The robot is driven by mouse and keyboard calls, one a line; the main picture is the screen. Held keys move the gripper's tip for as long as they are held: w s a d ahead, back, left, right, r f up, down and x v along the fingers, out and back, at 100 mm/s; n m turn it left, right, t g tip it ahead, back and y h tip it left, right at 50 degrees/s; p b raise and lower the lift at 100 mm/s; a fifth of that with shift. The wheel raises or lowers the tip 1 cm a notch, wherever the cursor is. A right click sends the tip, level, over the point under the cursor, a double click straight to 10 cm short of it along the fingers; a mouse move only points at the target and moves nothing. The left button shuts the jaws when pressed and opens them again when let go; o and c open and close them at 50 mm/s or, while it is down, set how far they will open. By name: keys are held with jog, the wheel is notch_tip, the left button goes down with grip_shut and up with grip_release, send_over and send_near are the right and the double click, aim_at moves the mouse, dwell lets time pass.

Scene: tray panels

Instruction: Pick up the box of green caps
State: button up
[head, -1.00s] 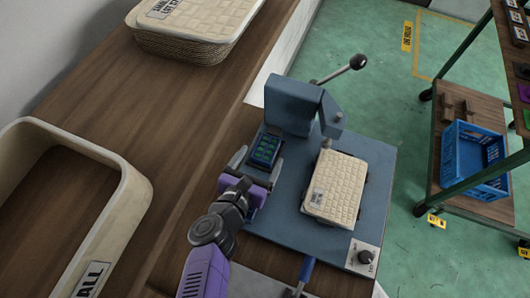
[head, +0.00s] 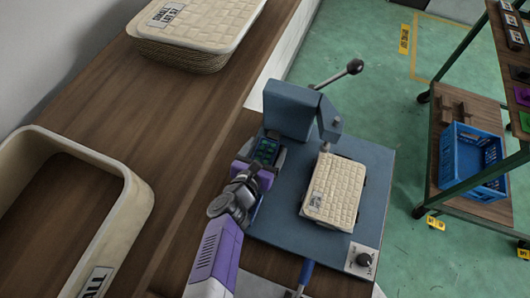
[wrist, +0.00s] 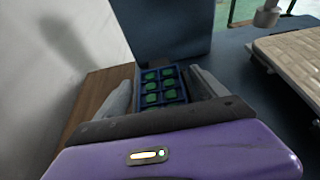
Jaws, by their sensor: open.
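The box of green caps (head: 266,150) is a small dark-blue box with green caps in a grid of cells. It sits on the left part of the blue press base, by the foot of the press column. In the wrist view the box (wrist: 161,88) lies between the two grey fingers of my gripper (wrist: 163,90). The fingers stand apart, one on each side of it, with a gap visible on the right. My gripper (head: 262,158) is open in the head view. Its fingertips partly hide the box there, and I cannot tell whether they touch it.
A blue press (head: 291,110) with a lever stands just behind the box. A woven cream tray panel (head: 334,188) lies on its base to the right. A stack of cream panels (head: 190,40) and a cream bin (head: 128,215) stand on the wooden bench. A blue crate (head: 470,165) is on a cart.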

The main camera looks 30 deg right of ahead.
aim_at(265, 151)
jog(key=c, duration=1.6)
notch_tip(265, 151, up, 10)
jog(key=p, duration=0.7)
jog(key=shift+p, duration=0.3)
